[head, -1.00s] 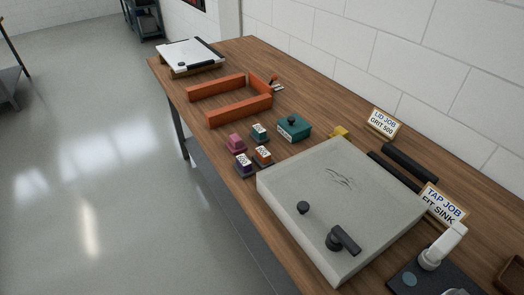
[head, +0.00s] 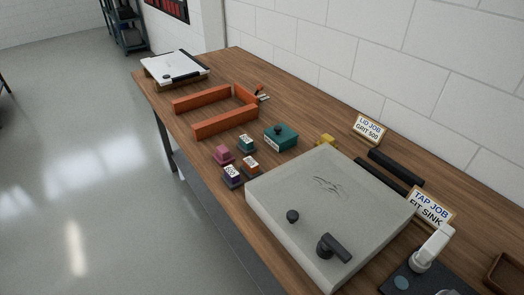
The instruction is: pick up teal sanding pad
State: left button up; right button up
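A small teal pad (head: 246,143) with a white label stands on the wooden bench in a cluster of small labelled pads. A pink pad (head: 222,155) is to its left, an orange pad (head: 250,165) in front of it and a purple pad (head: 232,176) at front left. A larger teal block (head: 283,138) with a black knob and a white label sits just to its right. The number on the small teal pad is too small to read. Neither of my grippers shows in the head view.
A grey lid (head: 335,205) with scratches and black fittings fills the near bench (head: 280,95). Orange rails (head: 225,121) lie behind the pads. A "LID JOB GRIT 500" sign (head: 368,129) and a "TAP JOB" sign (head: 430,207) stand toward the wall. The floor at left is clear.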

aim_at(247, 145)
jog(key=k, duration=0.15)
jog(key=k+u, duration=0.15)
jog(key=u, duration=0.25)
jog(key=k+j+u, duration=0.1)
jog(key=u, duration=0.35)
jog(key=i+u, duration=0.2)
jog(key=i, duration=3.05)
jog(key=i+z, duration=0.4)
jog(key=i+j+z, duration=0.15)
jog(key=z, duration=0.25)
jog(key=i+j+z, duration=0.25)
jog(key=z, duration=0.15)
